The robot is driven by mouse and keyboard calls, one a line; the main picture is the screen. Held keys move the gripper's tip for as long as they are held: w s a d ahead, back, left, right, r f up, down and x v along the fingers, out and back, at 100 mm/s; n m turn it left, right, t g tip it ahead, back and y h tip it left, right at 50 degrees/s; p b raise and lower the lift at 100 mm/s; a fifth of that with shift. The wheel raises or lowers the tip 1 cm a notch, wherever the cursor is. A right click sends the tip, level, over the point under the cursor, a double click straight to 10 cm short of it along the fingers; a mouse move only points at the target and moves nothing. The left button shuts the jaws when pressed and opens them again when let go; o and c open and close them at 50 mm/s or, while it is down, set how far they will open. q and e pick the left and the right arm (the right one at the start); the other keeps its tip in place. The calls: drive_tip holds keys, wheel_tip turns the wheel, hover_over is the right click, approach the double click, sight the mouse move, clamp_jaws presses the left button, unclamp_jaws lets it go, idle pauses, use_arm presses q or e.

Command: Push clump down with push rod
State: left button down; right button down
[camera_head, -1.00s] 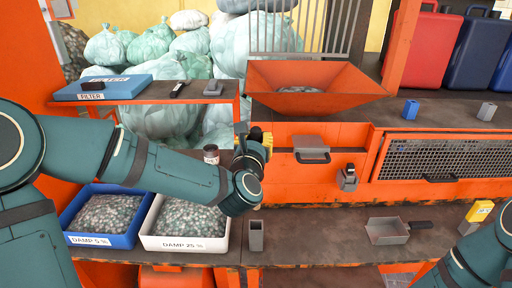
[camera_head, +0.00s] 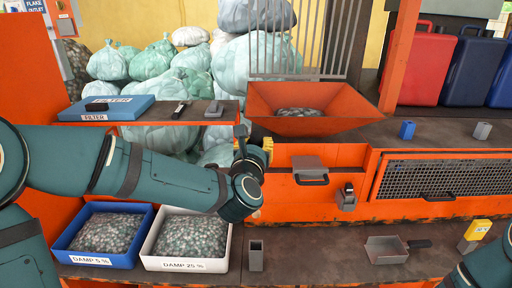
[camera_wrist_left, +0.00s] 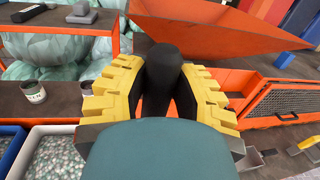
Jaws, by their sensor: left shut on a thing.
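The orange hopper (camera_head: 355,92) stands at the back centre with a dark grey clump (camera_head: 300,112) of flakes low inside it. My left gripper (camera_head: 254,148) is at the hopper's lower left, outside it, mostly behind my own wrist. In the left wrist view its yellow fingers are shut on a dark, thick rod, seemingly the push rod (camera_wrist_left: 172,70), which also shows as a short dark piece in the head view (camera_head: 240,132). Its far end is hidden. The hopper (camera_wrist_left: 220,28) is beyond the rod there. My right gripper is out of view.
Grey vertical bars (camera_head: 300,40) stand behind the hopper. A blue filter box (camera_head: 120,108) lies on the left shelf. A blue bin (camera_head: 75,215) and a white bin (camera_head: 150,240) of flakes stand lower left. A grey scoop (camera_head: 385,250) lies on the lower bench.

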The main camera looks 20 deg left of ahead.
sight(256, 132)
use_arm(q)
drive_tip(key=shift+r+p, duration=0.9)
drive_tip(key=shift+r, duration=1.05)
drive_tip(key=shift+r+p, duration=0.45)
drive_tip(key=shift+r, duration=0.85)
drive_tip(key=shift+f, duration=0.1)
